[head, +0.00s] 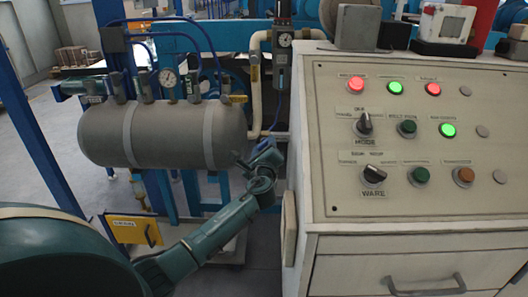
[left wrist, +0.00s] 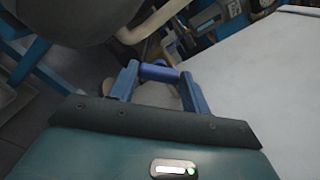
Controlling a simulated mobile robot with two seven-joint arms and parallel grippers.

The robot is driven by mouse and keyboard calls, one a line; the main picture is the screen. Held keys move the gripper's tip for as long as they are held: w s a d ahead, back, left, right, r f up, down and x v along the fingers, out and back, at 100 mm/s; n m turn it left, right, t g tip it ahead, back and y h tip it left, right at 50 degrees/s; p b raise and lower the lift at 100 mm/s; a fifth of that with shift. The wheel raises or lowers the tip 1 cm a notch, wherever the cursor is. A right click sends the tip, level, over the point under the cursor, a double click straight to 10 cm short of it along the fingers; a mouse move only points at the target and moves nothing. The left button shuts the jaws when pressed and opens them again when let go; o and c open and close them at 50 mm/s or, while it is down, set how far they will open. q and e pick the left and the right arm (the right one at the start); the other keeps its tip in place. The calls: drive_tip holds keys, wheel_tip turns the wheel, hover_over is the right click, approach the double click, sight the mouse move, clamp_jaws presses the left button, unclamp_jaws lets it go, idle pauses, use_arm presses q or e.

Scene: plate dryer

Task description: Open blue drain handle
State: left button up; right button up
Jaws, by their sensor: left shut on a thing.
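The blue drain handle (left wrist: 160,73) shows in the left wrist view as a short blue bar between the two blue fingers of my left gripper (left wrist: 158,78). The fingers are shut on it. In the head view my left gripper (head: 264,150) is at the right end of the grey tank (head: 165,135), beside the left wall of the control cabinet. The handle itself is hard to pick out there, as the gripper covers it. What the handle is fixed to is largely hidden. My right gripper is not in view.
The control cabinet (head: 325,160), with lit buttons and knobs, stands close on the right of my left gripper. A cream pipe (head: 254,90) runs down behind it. A yellow sign (head: 134,231) hangs low at the left. The gap between tank and cabinet is narrow.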

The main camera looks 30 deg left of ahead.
use_arm(q)
drive_tip(key=shift+f+n, duration=0.1)
drive_tip(key=shift+n, duration=0.4)
drive_tip(key=shift+n+b, duration=0.65)
drive_tip(key=shift+n, duration=0.25)
drive_tip(key=n+b, duration=0.1)
drive_tip(key=n, duration=0.1)
drive_tip(key=shift+n, duration=0.4)
drive_tip(key=shift+n+b, duration=0.55)
drive_tip(key=shift+n, duration=1.05)
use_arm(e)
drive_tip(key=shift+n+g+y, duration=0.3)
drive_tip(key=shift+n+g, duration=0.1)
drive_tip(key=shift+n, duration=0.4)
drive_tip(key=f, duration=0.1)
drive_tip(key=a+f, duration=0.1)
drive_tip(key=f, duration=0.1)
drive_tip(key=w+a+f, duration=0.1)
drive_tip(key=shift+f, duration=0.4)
use_arm(q)
drive_tip(key=shift+b, duration=0.3)
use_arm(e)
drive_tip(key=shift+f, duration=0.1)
use_arm(q)
drive_tip(key=shift+n, duration=0.3)
drive_tip(key=o, duration=1)
